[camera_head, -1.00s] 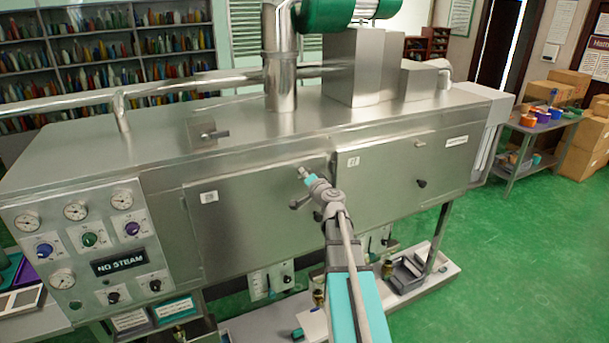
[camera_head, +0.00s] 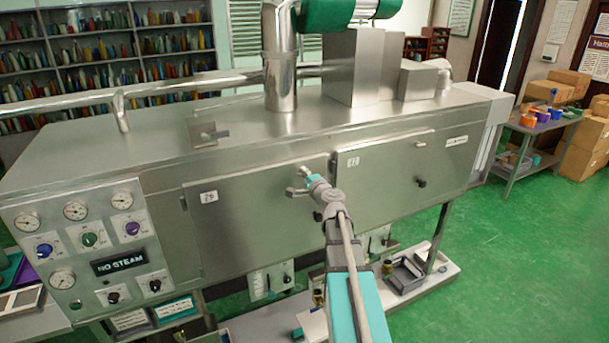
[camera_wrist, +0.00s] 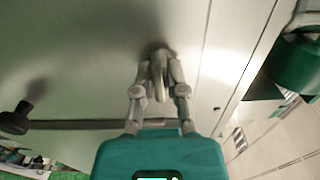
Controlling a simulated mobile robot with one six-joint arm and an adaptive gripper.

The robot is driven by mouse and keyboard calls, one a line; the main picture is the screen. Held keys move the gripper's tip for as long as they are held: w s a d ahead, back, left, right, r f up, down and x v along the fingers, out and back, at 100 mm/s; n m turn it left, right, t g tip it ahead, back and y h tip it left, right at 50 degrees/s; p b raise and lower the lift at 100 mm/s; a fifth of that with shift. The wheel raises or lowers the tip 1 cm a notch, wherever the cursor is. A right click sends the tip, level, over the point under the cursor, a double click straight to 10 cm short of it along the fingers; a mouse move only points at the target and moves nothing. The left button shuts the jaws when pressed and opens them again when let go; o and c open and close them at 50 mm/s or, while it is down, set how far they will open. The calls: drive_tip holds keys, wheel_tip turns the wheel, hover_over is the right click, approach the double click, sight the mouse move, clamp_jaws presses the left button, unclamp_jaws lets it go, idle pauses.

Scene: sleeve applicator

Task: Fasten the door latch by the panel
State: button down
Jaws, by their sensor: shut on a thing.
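The left door (camera_head: 250,215) of the steel machine, the door nearer the gauge panel (camera_head: 85,255), lies close against the front, as far as I can see. My gripper (camera_head: 303,178) is at this door's upper right part. In the wrist view my gripper (camera_wrist: 158,82) has its two fingers closed around a small grey latch handle (camera_wrist: 158,62). The fingers hide much of the latch, so I cannot tell its exact angle in the head view. A black door knob (camera_head: 317,216) is just below my gripper; a black knob also shows at left in the wrist view (camera_wrist: 16,119).
The right door (camera_head: 385,180) has its own black knob (camera_head: 421,182) and a small bar (camera_head: 421,144) near its top. A lever on a bracket (camera_head: 209,134) stands on the machine's top edge. Pipes and a lower shelf (camera_head: 260,322) are below. Green floor is free at right.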

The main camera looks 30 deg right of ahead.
drive_tip(key=c, duration=0.7)
unclamp_jaws()
drive_tip(key=shift+s+a, duration=0.15)
drive_tip(key=shift+s, duration=1.85)
drive_tip(key=shift+s+a, duration=0.2)
drive_tip(key=shift+s, duration=1.8)
drive_tip(key=shift+s+a, duration=0.15)
drive_tip(key=shift+s, duration=1.85)
